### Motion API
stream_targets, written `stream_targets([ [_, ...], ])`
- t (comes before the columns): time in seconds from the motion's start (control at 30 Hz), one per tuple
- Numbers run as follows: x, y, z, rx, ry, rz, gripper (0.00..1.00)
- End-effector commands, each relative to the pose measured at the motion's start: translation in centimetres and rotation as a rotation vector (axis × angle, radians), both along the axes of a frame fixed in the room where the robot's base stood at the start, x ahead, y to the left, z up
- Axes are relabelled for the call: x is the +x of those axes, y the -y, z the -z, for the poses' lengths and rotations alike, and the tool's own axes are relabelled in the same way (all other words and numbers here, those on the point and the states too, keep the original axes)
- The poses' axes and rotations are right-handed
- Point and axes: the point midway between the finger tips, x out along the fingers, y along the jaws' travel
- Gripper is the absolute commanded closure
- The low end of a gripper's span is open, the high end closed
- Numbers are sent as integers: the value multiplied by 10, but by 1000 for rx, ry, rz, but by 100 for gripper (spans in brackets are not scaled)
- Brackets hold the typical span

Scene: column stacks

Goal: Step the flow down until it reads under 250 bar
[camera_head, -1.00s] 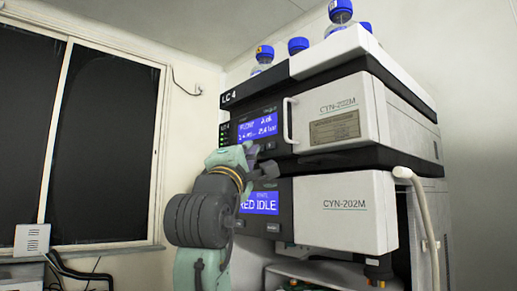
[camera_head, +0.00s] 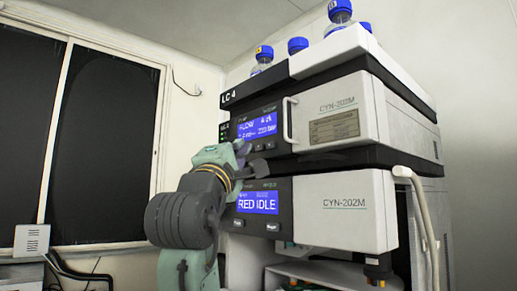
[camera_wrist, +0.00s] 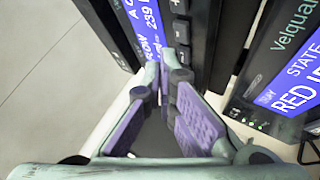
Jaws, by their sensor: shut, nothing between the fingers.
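The upper module's blue display (camera_head: 258,126) shows FLOW and a bar figure too small to read surely in the head view. In the wrist view the same display (camera_wrist: 147,22) shows FLOW and 239, partly cut off. A column of dark buttons (camera_wrist: 181,31) runs beside it; in the head view, buttons (camera_head: 258,146) sit below the screen. My gripper (camera_head: 243,149) is at the panel's lower left, shut and empty. In the wrist view its fingertips (camera_wrist: 160,68) meet near the buttons and the display's edge. I cannot tell whether they touch.
The lower module's display (camera_head: 258,202) reads RED IDLE. A white handle (camera_head: 287,121) stands out right of the upper panel. Blue-capped bottles (camera_head: 298,46) stand on top. A pale hose (camera_head: 417,205) hangs at the right. A dark window is at the left.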

Motion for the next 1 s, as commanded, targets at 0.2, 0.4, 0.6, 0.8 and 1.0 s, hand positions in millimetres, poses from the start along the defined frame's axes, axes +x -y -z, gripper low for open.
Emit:
stream_targets([
  [0.2,-13,-18,0,-1,2,-3,100],
  [0.4,-24,-33,0,-1,3,-2,100],
  [0.6,-26,-36,0,0,1,0,100],
  [0.8,-26,-35,0,0,1,0,100],
  [1.0,-26,-35,0,0,1,0,100],
])
